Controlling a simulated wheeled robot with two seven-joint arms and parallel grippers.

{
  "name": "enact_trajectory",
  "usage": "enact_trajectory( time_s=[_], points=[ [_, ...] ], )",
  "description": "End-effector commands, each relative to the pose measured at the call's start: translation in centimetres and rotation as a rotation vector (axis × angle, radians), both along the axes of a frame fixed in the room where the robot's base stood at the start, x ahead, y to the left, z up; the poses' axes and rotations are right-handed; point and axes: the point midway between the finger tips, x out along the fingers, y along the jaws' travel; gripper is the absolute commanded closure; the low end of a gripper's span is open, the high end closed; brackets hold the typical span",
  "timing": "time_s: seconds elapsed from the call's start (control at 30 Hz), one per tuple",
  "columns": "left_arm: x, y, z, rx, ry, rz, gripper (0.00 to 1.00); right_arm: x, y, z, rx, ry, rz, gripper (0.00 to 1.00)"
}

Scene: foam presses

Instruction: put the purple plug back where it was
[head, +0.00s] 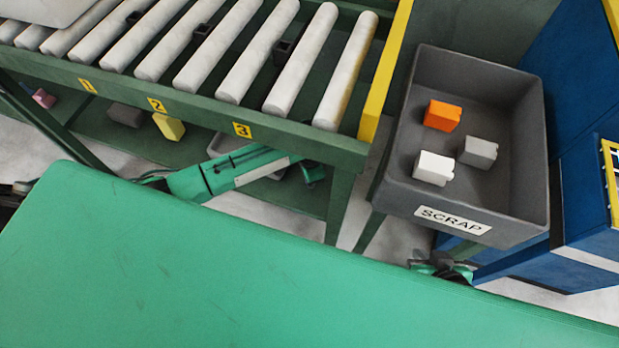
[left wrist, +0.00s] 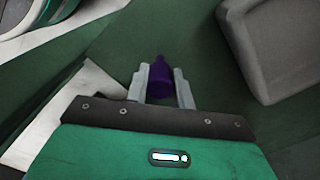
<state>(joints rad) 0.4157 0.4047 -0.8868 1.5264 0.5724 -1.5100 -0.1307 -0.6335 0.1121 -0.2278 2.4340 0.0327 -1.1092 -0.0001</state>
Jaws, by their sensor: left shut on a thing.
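The purple plug (left wrist: 159,80) shows in the left wrist view between the two grey fingers of my left gripper (left wrist: 160,78), which is shut on it. The plug's narrow end points away from the gripper, over a dark green surface. In the head view the plug cannot be made out. There my green left arm reaches in under the roller rack, and its fingers are hidden or too small to tell. My right gripper (head: 440,266) shows only in part below the scrap bin, and its fingers are hidden.
The roller rack (head: 348,190) has spots marked 1, 2 and 3. Under it lie a yellow block (head: 169,126), a dark grey block (head: 125,114) and a pink piece (head: 43,98). The scrap bin (head: 480,222) holds orange, grey and white blocks. A grey tray (left wrist: 262,60) is near my left gripper.

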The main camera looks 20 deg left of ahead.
Motion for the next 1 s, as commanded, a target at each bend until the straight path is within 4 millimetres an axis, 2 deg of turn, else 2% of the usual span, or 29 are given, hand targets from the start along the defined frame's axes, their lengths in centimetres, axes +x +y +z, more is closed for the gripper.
enact_trajectory(
  time_s=[0.07,0.47,0.5,0.6,0.87,1.0],
  points=[
    [0.0,0.0,-0.6,0.0,0.0,0.0,1.0,0.1,0.3,-0.1,0.009,-0.016,0.004,1.0],
    [0.0,0.0,-0.9,-0.001,0.0,0.0,1.0,0.1,0.2,0.0,0.007,-0.013,0.003,1.0],
    [0.0,0.0,-0.9,-0.001,-0.001,0.0,0.7,0.1,0.2,0.0,0.006,-0.012,0.002,1.0],
    [0.0,0.0,-0.9,-0.001,-0.001,0.0,0.54,0.1,0.2,0.0,0.006,-0.012,0.002,1.0],
    [0.0,0.0,-0.9,-0.001,-0.001,0.001,0.54,0.1,0.2,0.0,0.007,-0.013,0.001,1.0],
    [0.0,0.0,0.1,-0.001,-0.001,0.001,0.54,0.1,0.2,0.2,0.006,-0.01,0.002,1.0]
  ],
)
